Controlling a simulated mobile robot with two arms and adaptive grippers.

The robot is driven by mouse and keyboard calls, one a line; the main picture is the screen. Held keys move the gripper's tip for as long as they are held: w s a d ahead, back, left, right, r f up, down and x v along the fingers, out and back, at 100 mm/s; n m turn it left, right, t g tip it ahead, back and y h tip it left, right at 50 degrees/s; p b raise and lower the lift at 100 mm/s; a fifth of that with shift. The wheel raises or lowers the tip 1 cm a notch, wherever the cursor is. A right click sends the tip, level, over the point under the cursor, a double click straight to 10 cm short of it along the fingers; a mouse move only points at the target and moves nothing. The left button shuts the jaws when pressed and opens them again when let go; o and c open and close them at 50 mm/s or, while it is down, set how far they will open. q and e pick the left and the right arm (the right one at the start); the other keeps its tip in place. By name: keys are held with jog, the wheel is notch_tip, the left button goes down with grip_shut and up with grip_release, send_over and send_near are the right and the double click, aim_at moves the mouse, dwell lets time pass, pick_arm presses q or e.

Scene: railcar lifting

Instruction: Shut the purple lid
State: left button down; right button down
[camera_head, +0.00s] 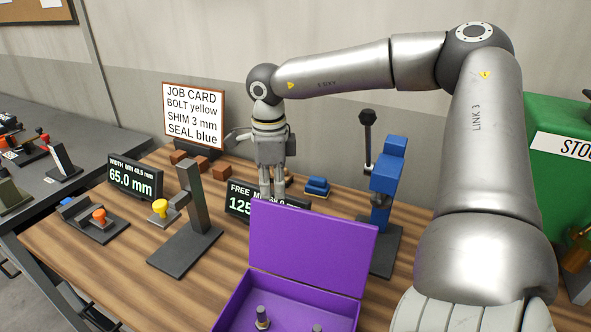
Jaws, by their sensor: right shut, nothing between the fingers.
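The purple lid (312,247) stands raised, close to upright, at the back of a purple box (237,298) on the wooden bench. The box is open, with metal bolts (262,318) inside; its front is cut off by the picture's lower edge. My right gripper (272,191) points down at the lid's upper left edge, its fingers shut and empty. The fingertips end at that edge in the picture; I cannot tell whether they touch the lid or sit behind it. My left gripper is not in view.
Behind the lid are a display reading 125 (238,198), partly hidden, and a blue press (388,170). A grey stand with a yellow knob (160,209) is left of the box. A job card (194,115) stands at the back. A green container (558,175) is at right.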

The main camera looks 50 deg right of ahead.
jog(key=shift+a, duration=0.15)
jog(key=s+a+b, duration=0.3)
jog(key=a, duration=0.4)
jog(key=shift+b, duration=0.35)
dwell(1.3)
jog(key=shift+w, duration=0.1)
dwell(0.4)
notch_tip(320, 180, up, 8)
jog(key=d+p, duration=0.2)
jog(key=p, duration=0.3)
jog(key=shift+w, duration=0.3)
dwell(0.6)
